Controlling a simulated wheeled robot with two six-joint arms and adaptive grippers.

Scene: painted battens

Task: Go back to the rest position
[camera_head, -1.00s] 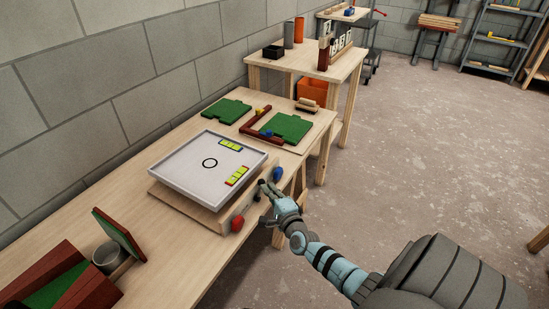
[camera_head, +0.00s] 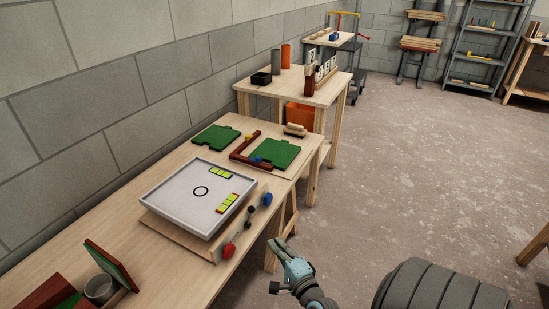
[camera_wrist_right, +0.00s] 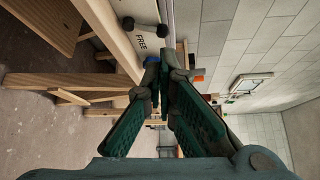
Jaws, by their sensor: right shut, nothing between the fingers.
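My right gripper (camera_head: 277,266) is shut and empty in the head view. It hangs over the floor side of the long wooden table, apart from the tray. In the right wrist view its two dark green fingers (camera_wrist_right: 160,75) meet at the tips. The white tray (camera_head: 163,207) sits tilted on a wooden base on the table, with a black ring and yellow-green marked strips on its face. A red knob (camera_head: 229,251) and a blue knob (camera_head: 267,199) are at the base's front side. My left gripper is not in view.
The table (camera_head: 150,260) runs along a grey block wall. Green plates (camera_head: 279,153) lie behind the tray, and a second table (camera_head: 318,96) stands beyond. A grey cup (camera_head: 98,289) is at the lower left. The concrete floor (camera_head: 430,170) on the right is open.

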